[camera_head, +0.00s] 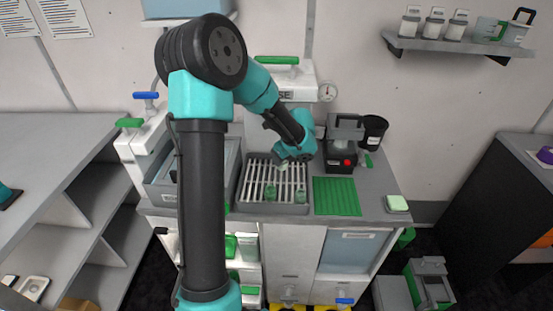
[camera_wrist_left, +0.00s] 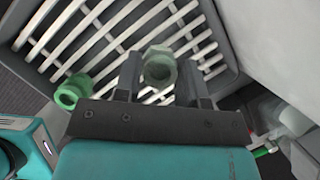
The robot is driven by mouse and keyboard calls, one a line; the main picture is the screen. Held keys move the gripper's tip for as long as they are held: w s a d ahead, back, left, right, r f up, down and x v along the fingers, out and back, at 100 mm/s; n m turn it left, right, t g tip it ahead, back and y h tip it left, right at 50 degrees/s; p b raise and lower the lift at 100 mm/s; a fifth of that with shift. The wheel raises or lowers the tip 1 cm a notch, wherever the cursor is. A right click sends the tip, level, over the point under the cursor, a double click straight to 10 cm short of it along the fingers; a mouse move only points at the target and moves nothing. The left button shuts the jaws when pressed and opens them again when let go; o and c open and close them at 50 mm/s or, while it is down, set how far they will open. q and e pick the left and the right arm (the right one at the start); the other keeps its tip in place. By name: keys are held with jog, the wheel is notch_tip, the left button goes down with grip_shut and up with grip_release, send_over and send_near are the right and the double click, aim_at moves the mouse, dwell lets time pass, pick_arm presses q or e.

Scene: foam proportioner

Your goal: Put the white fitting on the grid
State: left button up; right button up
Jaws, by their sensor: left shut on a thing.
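My left gripper (camera_head: 284,160) is over the back part of the slatted white grid (camera_head: 256,179), which sits in a grey tray. In the left wrist view, the gripper (camera_wrist_left: 163,75) is shut on the white fitting (camera_wrist_left: 158,70), a pale hollow piece with a hex-like rim, with the slats behind it. I cannot tell whether the fitting touches the slats. One green fitting (camera_wrist_left: 72,92) shows in the left wrist view.
A green gridded mat (camera_head: 337,196) lies clear to the right of the tray. Behind it stand a dark device with a red button (camera_head: 342,158) and a black cup (camera_head: 374,131). A pale green block (camera_head: 397,203) sits at the counter's right edge. A grey basin is left of the tray.

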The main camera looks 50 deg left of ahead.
pick_arm(q)
jog(key=shift+a, duration=0.1)
jog(key=shift+a+f, duration=0.95)
jog(key=shift+a, duration=0.3)
jog(key=shift+a+f, duration=0.25)
jog(key=shift+f, duration=0.15)
jog(key=o, duration=0.9)
jog(key=v, duration=0.3)
jog(key=shift+d+r, duration=0.25)
jog(key=shift+r, duration=0.05)
jog(key=d, duration=1.1)
jog(key=shift+s+d+f, duration=0.15)
jog(key=shift+d, duration=0.15)
